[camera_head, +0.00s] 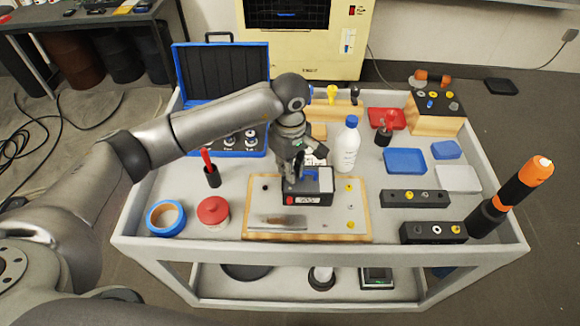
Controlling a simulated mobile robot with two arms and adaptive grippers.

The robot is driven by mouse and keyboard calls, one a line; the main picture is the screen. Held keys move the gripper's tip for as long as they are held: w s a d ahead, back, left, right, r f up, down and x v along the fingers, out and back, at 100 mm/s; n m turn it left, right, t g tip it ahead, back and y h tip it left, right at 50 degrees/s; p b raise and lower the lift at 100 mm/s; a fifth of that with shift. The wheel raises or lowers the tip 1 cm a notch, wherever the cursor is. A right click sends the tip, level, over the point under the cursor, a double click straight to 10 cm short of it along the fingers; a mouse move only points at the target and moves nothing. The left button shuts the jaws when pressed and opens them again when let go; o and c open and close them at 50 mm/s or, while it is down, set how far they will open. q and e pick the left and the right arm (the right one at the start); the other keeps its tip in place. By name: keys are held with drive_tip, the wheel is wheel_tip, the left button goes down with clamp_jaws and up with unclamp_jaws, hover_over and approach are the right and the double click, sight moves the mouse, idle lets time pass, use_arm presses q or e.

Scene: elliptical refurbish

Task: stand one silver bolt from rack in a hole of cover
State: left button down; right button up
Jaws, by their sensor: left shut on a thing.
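My left gripper (294,162) reaches in from the left and points down over a dark box with a grey top (318,181) on a wooden board (258,205). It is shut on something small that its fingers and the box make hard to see. I cannot tell whether that thing touches the box. Two black blocks with small round tops stand at the right: the rear one (415,199) and the front one (433,233), whose tops look silver and yellow. I cannot tell for sure which things are the rack and the cover. My right gripper is not in view.
A white bottle (347,148) stands behind the board. A blue tape roll (165,218) and a red-lidded jar (213,213) are at left. An open blue case (220,68) is behind; an orange-and-black cylinder (515,192) is at the right edge. Blue trays (404,161) lie right.

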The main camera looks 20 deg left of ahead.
use_arm(q)
drive_tip(key=shift+f+b, duration=0.4)
idle(0.4)
drive_tip(key=c, duration=1.4)
unclamp_jaws()
drive_tip(key=shift+c, duration=0.2)
drive_tip(key=shift+r, duration=0.1)
drive_tip(key=shift+r, duration=0.2)
wheel_tip(320, 180, up, 12)
drive_tip(key=shift+f, duration=0.25)
drive_tip(key=shift+s+f, duration=0.1)
drive_tip(key=shift+s, duration=0.05)
